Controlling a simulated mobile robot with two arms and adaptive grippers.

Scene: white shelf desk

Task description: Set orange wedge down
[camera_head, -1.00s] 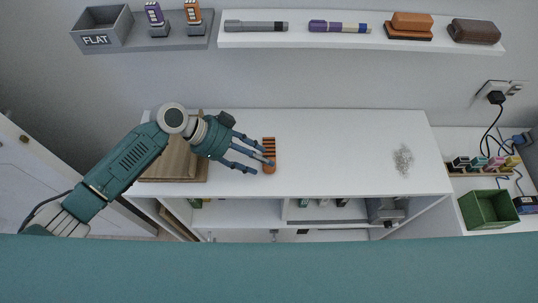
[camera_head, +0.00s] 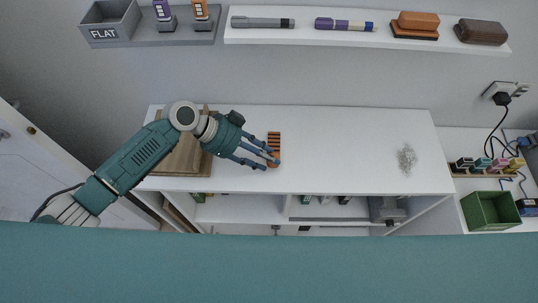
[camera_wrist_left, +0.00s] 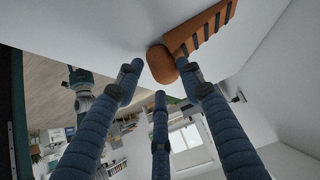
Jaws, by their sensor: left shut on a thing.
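The orange wedge (camera_head: 274,140), with dark stripes along one side, is at the middle left of the white desk top (camera_head: 340,150). My left gripper (camera_head: 270,157) reaches it from the left, with blue fingers closed at its near end. In the left wrist view the wedge (camera_wrist_left: 205,32) shows its rounded end by the fingertips (camera_wrist_left: 160,85), and its striped body extends to the upper right. I cannot tell whether its underside touches the desk. My right gripper is not in view.
A wooden board (camera_head: 180,158) lies under my left forearm. A clear, crumpled-looking item (camera_head: 407,158) lies at the right of the desk. The desk between it and the wedge is clear. A green bin (camera_head: 490,211) stands at far right; a wall shelf (camera_head: 350,32) holds markers and erasers.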

